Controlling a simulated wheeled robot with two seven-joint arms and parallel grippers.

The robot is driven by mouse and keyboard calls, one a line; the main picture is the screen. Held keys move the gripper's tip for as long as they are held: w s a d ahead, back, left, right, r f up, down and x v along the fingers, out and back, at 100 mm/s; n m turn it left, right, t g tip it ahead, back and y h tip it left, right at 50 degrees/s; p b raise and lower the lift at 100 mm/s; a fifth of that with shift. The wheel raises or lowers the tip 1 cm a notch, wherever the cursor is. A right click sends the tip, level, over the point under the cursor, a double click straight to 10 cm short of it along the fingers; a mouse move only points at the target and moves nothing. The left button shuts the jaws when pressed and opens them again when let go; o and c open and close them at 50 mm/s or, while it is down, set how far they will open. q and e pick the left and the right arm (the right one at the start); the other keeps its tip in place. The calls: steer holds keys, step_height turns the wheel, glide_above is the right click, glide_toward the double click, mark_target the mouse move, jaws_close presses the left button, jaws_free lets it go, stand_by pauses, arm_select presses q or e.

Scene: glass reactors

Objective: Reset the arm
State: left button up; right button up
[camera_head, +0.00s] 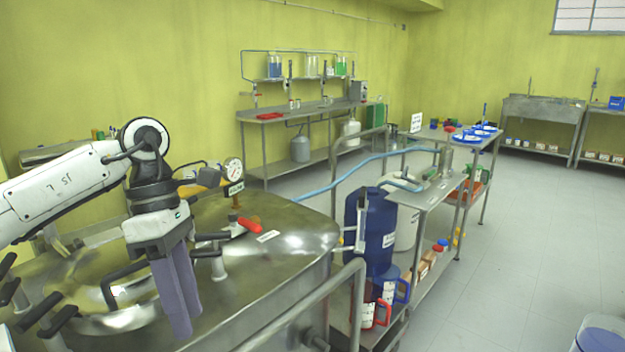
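My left arm comes in from the left with white links and a dark wrist. Its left gripper (182,318) points down above the steel reactor lid (290,237). Its two purple-grey fingers are side by side with no clear gap between them, and no held thing shows. The fingers overlap the lid in the picture, and I cannot tell whether they touch it. A round hatch with a bent handle (112,284) lies left of the fingers. A red-handled valve (249,225) and a pressure gauge (233,169) stand on the lid to the right. My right gripper is not in view.
A steel railing (318,300) runs along the reactor's right side. Beyond it stand a blue drum (378,230), a red jug (376,313) and a steel bench (428,192). A blue hose (350,170) crosses above. The grey floor (535,240) at right is mostly clear.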

arm_select(q)
steer(key=s+d+f+g+h, duration=0.1)
steer(key=s+d+f+h, duration=0.15)
steer(key=d, duration=0.35)
steer(key=s+d+f+g+h, duration=0.1)
steer(key=d+h, duration=0.2)
steer(key=d, duration=0.3)
steer(key=s+d+f+g+h, duration=0.1)
steer(key=s+d+f+h, duration=0.1)
steer(key=d, duration=0.4)
steer(key=d+r+n+t+h, duration=0.45)
steer(key=d+n+h, duration=0.45)
steer(key=n+h, duration=0.25)
steer(key=w+a+f+n+t+y, duration=0.2)
steer(key=a+f+n+t+y, duration=0.55)
steer(key=n, duration=0.65)
steer(key=w+a+f+n+t+y, duration=0.3)
steer(key=a+f+n+t+y, duration=0.15)
steer(key=f+n+t, duration=0.75)
steer(key=s+a+f+n+g+y, duration=0.3)
steer(key=s+a+f+n, duration=0.3)
steer(key=s+f, duration=0.3)
steer(key=s+a+f+n+g+y, duration=0.3)
steer(key=s+a+f+n+g, duration=0.3)
steer(key=s+f, duration=0.4)
steer(key=shift+s+a+f+n+g+y, duration=0.15)
steer(key=shift+s+a+n+g+y, duration=0.15)
steer(key=shift+a+n, duration=0.1)
steer(key=shift+c, duration=0.6)
steer(key=shift+a, duration=0.1)
